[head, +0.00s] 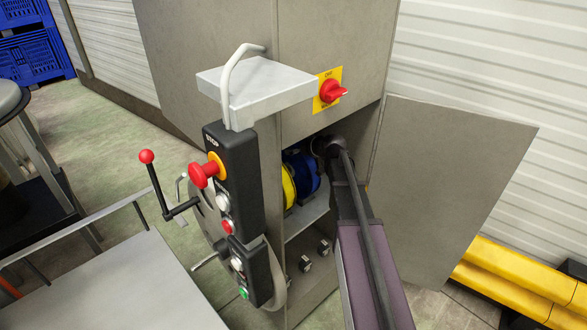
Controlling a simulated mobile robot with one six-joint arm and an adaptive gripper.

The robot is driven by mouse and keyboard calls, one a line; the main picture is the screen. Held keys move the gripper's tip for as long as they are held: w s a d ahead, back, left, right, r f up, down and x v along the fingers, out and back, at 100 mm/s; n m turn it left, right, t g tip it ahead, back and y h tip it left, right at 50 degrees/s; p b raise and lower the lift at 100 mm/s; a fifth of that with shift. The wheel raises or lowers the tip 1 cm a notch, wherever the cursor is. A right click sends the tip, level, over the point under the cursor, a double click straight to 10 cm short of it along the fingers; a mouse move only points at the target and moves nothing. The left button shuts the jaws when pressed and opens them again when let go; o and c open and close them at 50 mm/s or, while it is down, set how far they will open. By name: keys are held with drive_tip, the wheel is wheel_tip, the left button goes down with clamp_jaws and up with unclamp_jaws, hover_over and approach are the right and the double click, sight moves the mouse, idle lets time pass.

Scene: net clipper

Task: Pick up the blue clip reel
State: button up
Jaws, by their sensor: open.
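The blue clip reel (302,172) sits on a shelf inside the open cabinet, beside a yellow reel (288,186) at its left. Only part of the blue reel shows, between the control box and my arm. My arm reaches into the cabinet opening from the lower right. Its dark far end is just right of the blue reel, close under the upper edge of the opening. My gripper's fingers are hidden inside the cabinet, so contact with the reel cannot be seen.
The open cabinet door (455,185) stands right of my arm. A control box (232,180) with buttons and a red-knobbed lever (150,172) are on the left. A red switch (332,91) is above the opening. A metal table (130,290) is at lower left.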

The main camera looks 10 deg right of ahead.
drive_tip(key=c, duration=1.3)
drive_tip(key=shift+c, duration=0.2)
drive_tip(key=shift+r, duration=0.25)
drive_tip(key=shift+r+p, duration=1.55)
drive_tip(key=shift+p, duration=0.25)
drive_tip(key=s+d, duration=0.3)
drive_tip(key=s, duration=0.2)
drive_tip(key=s+d, duration=0.3)
drive_tip(key=s, duration=0.2)
drive_tip(key=s+d, duration=0.3)
drive_tip(key=s, duration=0.2)
drive_tip(key=shift+s, duration=0.25)
